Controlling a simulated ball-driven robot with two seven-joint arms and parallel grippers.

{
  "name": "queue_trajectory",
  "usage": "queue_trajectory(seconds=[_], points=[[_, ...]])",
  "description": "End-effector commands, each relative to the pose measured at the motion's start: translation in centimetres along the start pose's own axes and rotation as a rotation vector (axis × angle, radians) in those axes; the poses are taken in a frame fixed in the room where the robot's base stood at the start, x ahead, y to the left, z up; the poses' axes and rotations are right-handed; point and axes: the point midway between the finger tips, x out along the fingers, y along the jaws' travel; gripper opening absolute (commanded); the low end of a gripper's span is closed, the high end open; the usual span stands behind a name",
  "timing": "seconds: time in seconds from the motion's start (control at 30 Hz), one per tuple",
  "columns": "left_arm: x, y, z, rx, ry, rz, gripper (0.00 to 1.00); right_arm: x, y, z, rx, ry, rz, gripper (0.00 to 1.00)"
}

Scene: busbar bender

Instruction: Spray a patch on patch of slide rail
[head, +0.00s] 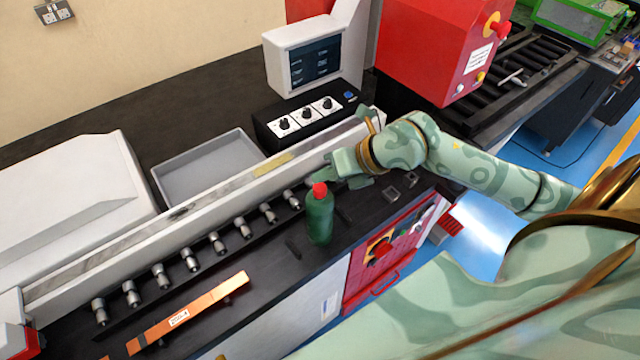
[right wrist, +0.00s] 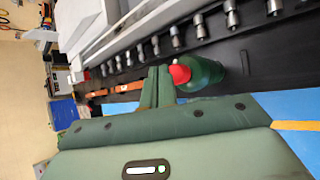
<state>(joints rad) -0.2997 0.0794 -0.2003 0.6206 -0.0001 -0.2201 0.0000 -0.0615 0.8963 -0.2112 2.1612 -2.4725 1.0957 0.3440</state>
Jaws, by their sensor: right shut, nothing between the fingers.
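A green bottle with a red top (head: 320,217) stands upright on the dark bench in front of the slide rail. The slide rail (head: 215,197) is a long pale beam with a grey top strip running diagonally across the bench; a yellowish patch (head: 270,164) shows on it. My right gripper (head: 322,172) is shut and empty, its fingertips just behind and above the red top. In the right wrist view the closed fingers (right wrist: 157,85) are right beside the bottle's red top (right wrist: 181,74); I cannot tell whether they touch. My left gripper is not in view.
Several metal cylinders (head: 191,259) line the rail's front. An orange copper bar (head: 188,313) with a label lies at the front left. A grey tray (head: 207,168) and a black box with dials (head: 305,120) are behind the rail. A red cabinet (head: 432,50) stands behind my right arm.

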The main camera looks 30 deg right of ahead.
Motion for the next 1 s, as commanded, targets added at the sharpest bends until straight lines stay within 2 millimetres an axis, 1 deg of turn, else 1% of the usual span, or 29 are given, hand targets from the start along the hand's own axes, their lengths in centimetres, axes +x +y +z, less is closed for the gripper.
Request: queue_trajectory(seconds=[0.27,1.0], points=[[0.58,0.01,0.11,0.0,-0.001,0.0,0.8,0.65,-0.47,-0.5,0.0,0.001,0.0,0.0],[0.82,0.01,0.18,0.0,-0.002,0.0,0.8,0.95,-0.69,-0.72,0.0,0.0,0.0,0.0]])
